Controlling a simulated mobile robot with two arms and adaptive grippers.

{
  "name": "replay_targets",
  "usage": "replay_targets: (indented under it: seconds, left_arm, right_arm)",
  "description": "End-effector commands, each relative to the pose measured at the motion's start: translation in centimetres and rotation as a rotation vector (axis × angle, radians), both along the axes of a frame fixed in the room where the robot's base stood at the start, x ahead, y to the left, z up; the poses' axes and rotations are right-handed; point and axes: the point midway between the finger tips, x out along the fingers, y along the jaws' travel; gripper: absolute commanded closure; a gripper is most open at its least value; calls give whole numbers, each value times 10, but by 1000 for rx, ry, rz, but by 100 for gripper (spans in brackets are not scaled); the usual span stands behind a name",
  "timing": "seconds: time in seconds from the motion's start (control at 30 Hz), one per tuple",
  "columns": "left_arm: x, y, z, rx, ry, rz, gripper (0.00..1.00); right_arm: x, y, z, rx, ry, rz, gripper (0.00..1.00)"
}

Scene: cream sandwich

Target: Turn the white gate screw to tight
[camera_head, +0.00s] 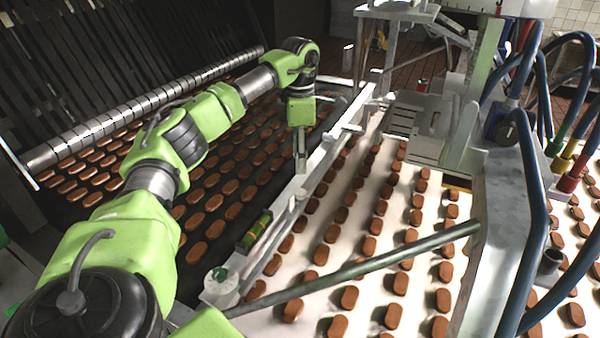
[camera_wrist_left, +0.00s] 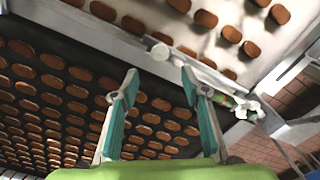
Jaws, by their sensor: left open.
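A small white round knob (camera_wrist_left: 160,51), which looks like the white gate screw, sits on the metal rail in the left wrist view. My left gripper (camera_wrist_left: 157,80) is open and empty, and the knob appears ahead of the gap between its fingertips, apart from them. In the head view my left gripper (camera_head: 300,172) points down beside the long metal rail (camera_head: 325,155), above the edge of the dark conveyor. I cannot clearly make out the screw there. My right gripper is not in view.
The dark conveyor (camera_head: 215,170) with rows of brown biscuits lies left of the rail, and the white conveyor (camera_head: 330,285) with more biscuits lies right. A dark rod (camera_head: 360,268) crosses the white conveyor. Blue hoses (camera_head: 540,190) and a metal frame stand at the right.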

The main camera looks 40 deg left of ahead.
Motion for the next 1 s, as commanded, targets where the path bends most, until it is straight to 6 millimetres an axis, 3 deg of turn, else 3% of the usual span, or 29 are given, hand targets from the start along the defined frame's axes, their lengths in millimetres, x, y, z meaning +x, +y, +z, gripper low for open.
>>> replay_targets:
  seconds: [0.2,0.63,0.77,1.0]
  left_arm:
    - [0,0,17,0,0,-1,58]
    - [1,0,18,1,-1,62,58]
    - [2,0,20,1,-1,276,58]
    - [4,0,26,-2,-4,895,58]
  right_arm:
    - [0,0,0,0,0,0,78]
    - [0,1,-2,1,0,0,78]
    - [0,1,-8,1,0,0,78]
    - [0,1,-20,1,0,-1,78]
